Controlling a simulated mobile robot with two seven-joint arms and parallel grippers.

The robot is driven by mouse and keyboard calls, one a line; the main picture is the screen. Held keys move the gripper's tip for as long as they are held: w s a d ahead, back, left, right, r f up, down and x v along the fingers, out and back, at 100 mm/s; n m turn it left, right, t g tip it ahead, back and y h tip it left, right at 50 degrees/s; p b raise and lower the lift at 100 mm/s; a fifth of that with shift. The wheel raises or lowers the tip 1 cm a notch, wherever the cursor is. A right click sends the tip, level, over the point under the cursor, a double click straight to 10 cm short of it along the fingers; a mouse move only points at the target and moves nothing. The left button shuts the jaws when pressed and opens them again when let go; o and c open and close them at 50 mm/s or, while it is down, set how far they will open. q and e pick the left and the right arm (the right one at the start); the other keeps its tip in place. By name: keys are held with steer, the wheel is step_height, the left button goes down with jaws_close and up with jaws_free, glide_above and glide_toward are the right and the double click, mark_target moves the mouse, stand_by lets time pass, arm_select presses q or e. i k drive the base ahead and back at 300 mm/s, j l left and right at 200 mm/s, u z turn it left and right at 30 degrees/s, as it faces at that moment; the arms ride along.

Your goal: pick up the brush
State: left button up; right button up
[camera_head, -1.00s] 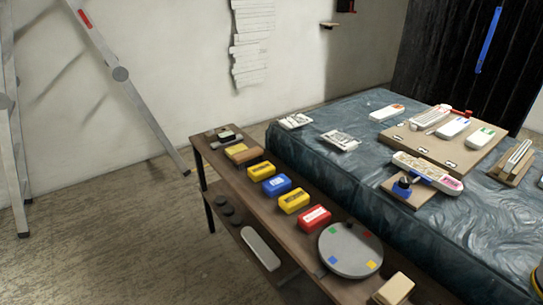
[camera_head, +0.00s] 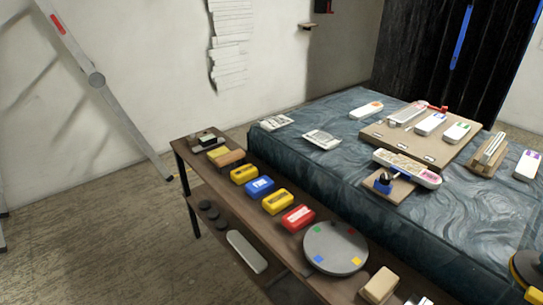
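I cannot clearly pick out a brush. A small dark and pale item (camera_head: 207,142) lies at the far left end of the narrow wooden table (camera_head: 335,283); it is too small to tell what it is. A pale beige block (camera_head: 379,285) lies near the table's front end, and I cannot tell whether it is a brush. Neither of my grippers is in view.
Yellow, blue and red boxes (camera_head: 298,218) and a grey disc (camera_head: 335,248) line the table. Beside it, a blue-green covered bed (camera_head: 290,153) bears a wooden board (camera_head: 375,136) with white devices. Open floor (camera_head: 110,235) lies left.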

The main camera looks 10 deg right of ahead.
mark_target(225, 164)
steer(key=i+j+z, duration=0.1)
steer(key=z, duration=0.85)
steer(key=j+z, duration=0.7)
steer(key=j, duration=0.2)
steer(key=j+z, duration=0.2)
steer(key=j, duration=0.75)
